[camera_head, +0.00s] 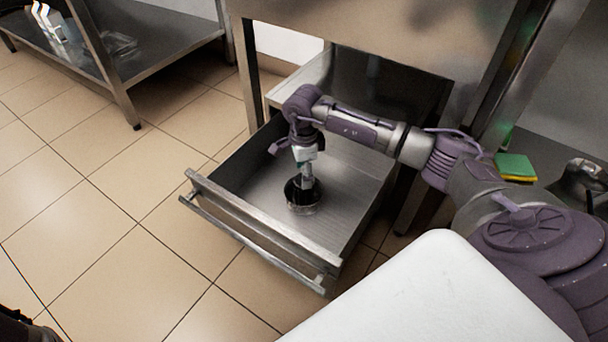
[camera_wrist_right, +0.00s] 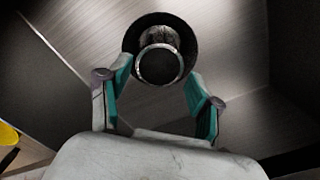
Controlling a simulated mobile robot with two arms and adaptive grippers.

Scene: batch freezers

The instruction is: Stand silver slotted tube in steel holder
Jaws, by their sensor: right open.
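The steel holder (camera_head: 302,208) is a round cup with a dark inside, standing on the floor of the open drawer. The silver tube (camera_head: 308,183) stands in it, roughly upright; its slots cannot be made out. In the right wrist view the tube's round open end (camera_wrist_right: 158,66) faces the camera, with the dark round holder (camera_wrist_right: 133,40) around and behind it. My right gripper (camera_head: 305,157) is just above the holder at the tube's upper end. In the wrist view its green-padded fingers (camera_wrist_right: 159,95) are open and apart, one on each side of the tube.
The steel drawer (camera_head: 232,207) is pulled out below a steel table, and its walls surround the holder. Tiled floor (camera_head: 110,230) lies clear to the left. A green and yellow sponge (camera_head: 515,167) lies at the right. White containers (camera_head: 50,22) stand on a shelf at upper left.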

